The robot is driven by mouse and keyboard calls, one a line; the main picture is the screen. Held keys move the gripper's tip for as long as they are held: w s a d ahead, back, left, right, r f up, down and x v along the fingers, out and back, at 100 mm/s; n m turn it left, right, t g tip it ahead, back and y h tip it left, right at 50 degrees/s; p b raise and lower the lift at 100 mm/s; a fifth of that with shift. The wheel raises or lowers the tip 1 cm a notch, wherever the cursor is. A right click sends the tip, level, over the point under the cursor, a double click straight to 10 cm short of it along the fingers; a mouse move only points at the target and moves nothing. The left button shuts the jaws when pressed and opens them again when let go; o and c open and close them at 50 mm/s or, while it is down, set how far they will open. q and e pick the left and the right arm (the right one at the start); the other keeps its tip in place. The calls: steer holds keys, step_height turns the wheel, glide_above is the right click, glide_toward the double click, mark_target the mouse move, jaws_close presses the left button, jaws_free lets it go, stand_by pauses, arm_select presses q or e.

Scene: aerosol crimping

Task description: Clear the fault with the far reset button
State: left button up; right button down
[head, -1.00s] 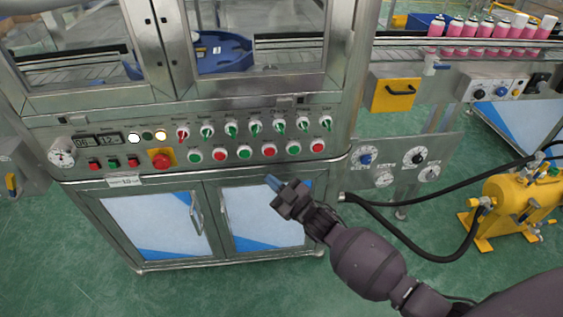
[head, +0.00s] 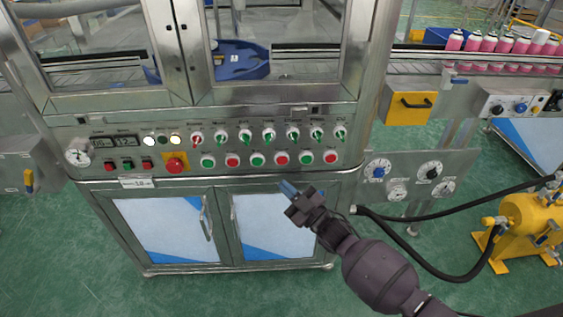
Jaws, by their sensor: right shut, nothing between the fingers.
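The control panel (head: 115,165) of the steel machine carries a lower row of alternating green and red push buttons, from the left green one (head: 207,161) to the right red one (head: 330,157). A large red mushroom button (head: 175,163) on a yellow plate sits to their left. The labels are too small to read, so I cannot tell which button is the far reset. My right gripper (head: 288,188) is shut and empty, in front of the cabinet and below the button row in the picture, apart from the buttons. My left gripper is not in view.
Selector switches (head: 244,137) sit above the buttons. A side plate with dials (head: 433,171) stands to the right. A yellow pump (head: 528,228) with black hoses (head: 440,277) is at lower right. Pink cans (head: 488,43) stand on the conveyor. Green floor is open at lower left.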

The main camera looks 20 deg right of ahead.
mark_target(282, 160)
steer(key=w+d+b, duration=0.2)
steer(key=w, duration=0.4)
steer(key=shift+w, duration=0.25)
stand_by(1.0)
stand_by(0.8)
steer(key=shift+w+f, duration=0.1)
steer(key=shift+w, duration=0.1)
steer(key=shift+w+d, duration=0.1)
steer(key=shift+w, duration=0.1)
